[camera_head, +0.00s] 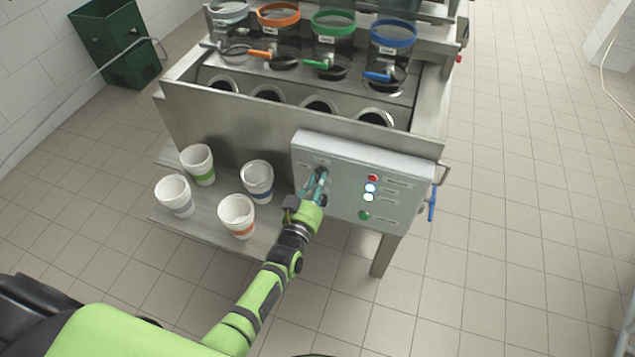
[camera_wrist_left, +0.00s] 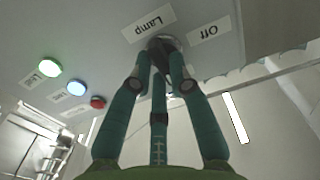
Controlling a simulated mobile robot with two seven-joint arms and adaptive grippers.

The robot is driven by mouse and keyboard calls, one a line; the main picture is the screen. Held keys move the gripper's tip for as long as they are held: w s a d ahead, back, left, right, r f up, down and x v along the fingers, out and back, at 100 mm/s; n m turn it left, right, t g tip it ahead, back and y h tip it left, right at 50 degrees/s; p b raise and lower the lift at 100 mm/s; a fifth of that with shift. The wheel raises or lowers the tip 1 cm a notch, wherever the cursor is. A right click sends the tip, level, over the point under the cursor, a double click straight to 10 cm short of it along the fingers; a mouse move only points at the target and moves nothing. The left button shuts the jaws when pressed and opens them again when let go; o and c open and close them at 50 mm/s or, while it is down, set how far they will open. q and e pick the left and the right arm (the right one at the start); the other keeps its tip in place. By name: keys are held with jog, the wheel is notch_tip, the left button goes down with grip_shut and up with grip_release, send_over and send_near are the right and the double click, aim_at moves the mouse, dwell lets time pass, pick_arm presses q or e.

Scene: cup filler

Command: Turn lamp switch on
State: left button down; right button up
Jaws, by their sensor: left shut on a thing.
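The control panel (camera_head: 340,160) is a grey box on the front of the steel machine. My left gripper (camera_head: 317,180) reaches up to its left part. In the left wrist view, the fingers of my left gripper (camera_wrist_left: 161,68) are shut around the dark round lamp switch (camera_wrist_left: 166,43). The label "Lamp" (camera_wrist_left: 148,27) sits on one side of the switch and the label "Off" (camera_wrist_left: 210,33) on the other. The fingers hide much of the switch, so I cannot tell its setting. My right gripper is not in view.
Several paper cups (camera_head: 237,216) stand on the shelf (camera_head: 203,229) left of my arm. A green crate (camera_head: 115,45) stands at the back left. Floor to the right is clear.

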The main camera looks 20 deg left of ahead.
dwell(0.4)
pick_arm(q)
jog(key=c, duration=1.1)
grip_release()
jog(key=shift+c, duration=0.2)
jog(key=shift+s, duration=0.1)
jog(key=s, duration=1.1)
jog(key=shift+s+a, duration=0.2)
jog(key=shift+s, duration=0.2)
